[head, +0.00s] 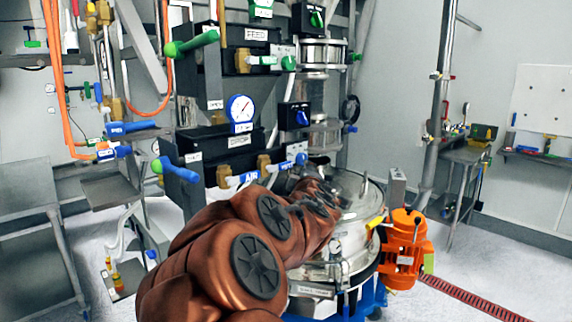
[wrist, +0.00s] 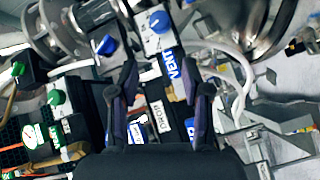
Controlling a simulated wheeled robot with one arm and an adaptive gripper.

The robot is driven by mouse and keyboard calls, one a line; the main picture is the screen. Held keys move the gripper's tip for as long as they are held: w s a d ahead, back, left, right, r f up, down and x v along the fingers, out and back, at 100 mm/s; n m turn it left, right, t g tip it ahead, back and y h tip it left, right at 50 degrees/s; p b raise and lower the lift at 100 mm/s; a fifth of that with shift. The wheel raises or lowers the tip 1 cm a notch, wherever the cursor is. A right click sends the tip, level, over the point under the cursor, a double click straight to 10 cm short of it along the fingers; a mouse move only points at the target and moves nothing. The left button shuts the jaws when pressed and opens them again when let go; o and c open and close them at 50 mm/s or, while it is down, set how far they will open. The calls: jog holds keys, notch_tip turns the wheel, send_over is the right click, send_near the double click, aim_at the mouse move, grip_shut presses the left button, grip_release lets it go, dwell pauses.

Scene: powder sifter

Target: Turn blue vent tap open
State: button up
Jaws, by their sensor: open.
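The blue vent tap (head: 287,164) is a blue lever with white lettering on the dark drop panel, just above the end of my arm in the head view. In the wrist view its blue VENT handle (wrist: 168,66) shows between and a little beyond the fingers. My gripper (wrist: 166,82) is open, with dark fingers on either side of the handle and no visible contact. The tap's valve body is partly hidden, and my arm covers the gripper in the head view.
The blue AIR lever (head: 242,179) is left of the vent tap. A blue-rimmed gauge (head: 240,108) and a blue knob (head: 301,117) are above. The steel sifter (head: 350,190) and orange motor (head: 405,250) stand close on the right.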

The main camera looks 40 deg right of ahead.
aim_at(288, 166)
jog(key=w+n+t+y, duration=0.1)
jog(key=n, duration=0.1)
jog(key=w+d+n+t+y, duration=0.1)
jog(key=w+n+y, duration=0.1)
jog(key=n, duration=0.1)
jog(key=w+n+t+y+p, duration=0.1)
jog(key=w+n+t+y, duration=0.1)
jog(key=n, duration=0.1)
jog(key=shift+w+d+f, duration=0.15)
jog(key=shift+d+f, duration=0.1)
jog(key=shift+f, duration=0.1)
jog(key=shift+p+x, duration=0.9)
jog(key=shift+x, duration=2.35)
jog(key=shift+c, duration=0.3)
grip_shut()
